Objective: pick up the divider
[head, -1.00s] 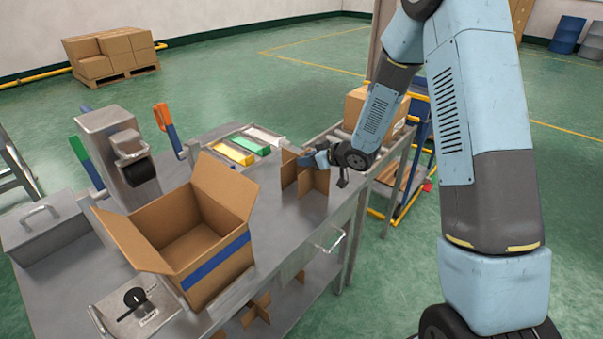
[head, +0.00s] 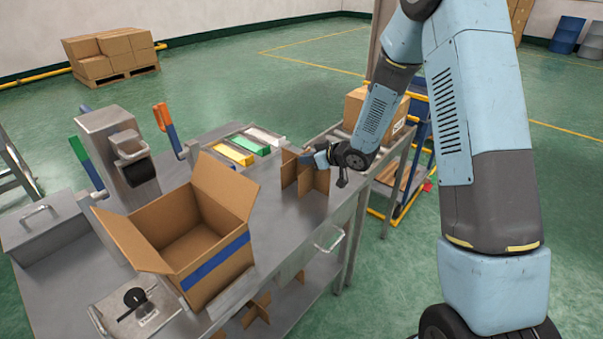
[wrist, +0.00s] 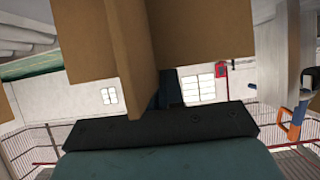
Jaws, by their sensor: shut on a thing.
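The divider (head: 290,171) is a brown cardboard piece of crossed panels. It stands upright at the right end of the metal table in the head view. My gripper (head: 309,160) reaches it from the right and is shut on an upper part of one panel. In the wrist view the divider's panels (wrist: 205,40) fill the upper middle, right in front of my gripper (wrist: 168,95). The fingertips are mostly hidden there. I cannot tell whether the divider's bottom touches the table.
An open cardboard box (head: 190,240) with a blue stripe stands on the table (head: 265,215), left of the divider. Yellow, green and white pieces lie in a tray (head: 226,152) behind. A closed carton (head: 362,108) sits on the conveyor at the back right. More dividers (head: 257,309) lie on the lower shelf.

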